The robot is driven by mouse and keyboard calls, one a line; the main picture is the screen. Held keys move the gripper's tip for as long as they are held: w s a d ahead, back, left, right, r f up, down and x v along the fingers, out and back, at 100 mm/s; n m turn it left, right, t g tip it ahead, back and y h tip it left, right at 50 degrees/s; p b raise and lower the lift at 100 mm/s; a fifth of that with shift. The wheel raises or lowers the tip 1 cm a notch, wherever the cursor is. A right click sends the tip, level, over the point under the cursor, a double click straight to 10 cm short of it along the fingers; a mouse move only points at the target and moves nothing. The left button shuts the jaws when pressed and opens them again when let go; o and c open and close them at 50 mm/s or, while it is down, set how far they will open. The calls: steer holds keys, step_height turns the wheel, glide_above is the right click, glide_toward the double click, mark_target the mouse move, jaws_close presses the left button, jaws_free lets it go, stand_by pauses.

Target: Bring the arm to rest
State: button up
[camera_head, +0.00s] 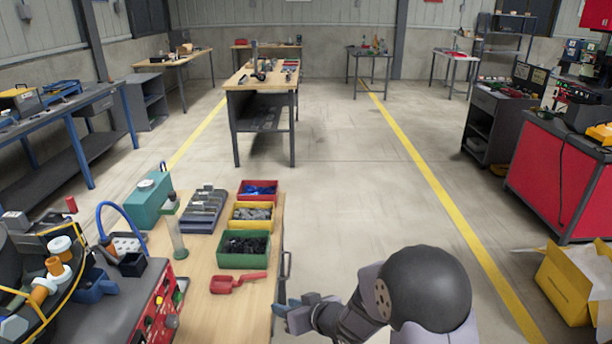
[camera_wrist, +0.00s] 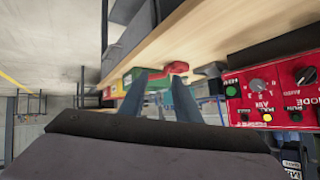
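My gripper (camera_head: 281,307) hangs at the right edge of the wooden workbench (camera_head: 215,325), near its front, in the head view. The rounded dark joint of my arm is to its right. In the wrist view, the two fingers of my gripper (camera_wrist: 159,78) stand apart with nothing between them, so it is open and empty. A red scoop (camera_head: 238,283) lies on the bench to the left of my gripper, apart from it. The scoop also shows beyond the fingertips in the wrist view (camera_wrist: 176,67).
Red (camera_head: 258,201), yellow (camera_head: 234,217) and green (camera_head: 227,253) bins of small parts stand on the bench beyond the scoop. A red control panel (camera_head: 160,305) and a feeder machine are at left. Open floor (camera_head: 335,220) lies to the right of the bench.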

steer(key=s+d+r+m+g+h+p, duration=0.15)
steer(key=s+d+h, duration=0.25)
steer(key=d, duration=0.5)
steer(key=s+d+r+m+g+h, duration=0.1)
steer(key=s+d+m+h, duration=0.15)
steer(key=s+d, duration=0.4)
steer(key=s+d+r+g, duration=0.1)
steer(key=s+d+g, duration=0.1)
steer(key=s, duration=0.6)
steer(key=s+d+r+m+g+p, duration=0.1)
steer(key=s+d+g, duration=0.1)
steer(key=s+g, duration=0.2)
steer(key=s, duration=0.3)
steer(key=shift+s+r+p, duration=0.25)
steer(key=shift+s+p, duration=0.05)
steer(key=shift+s, duration=0.1)
steer(key=shift+h, duration=0.25)
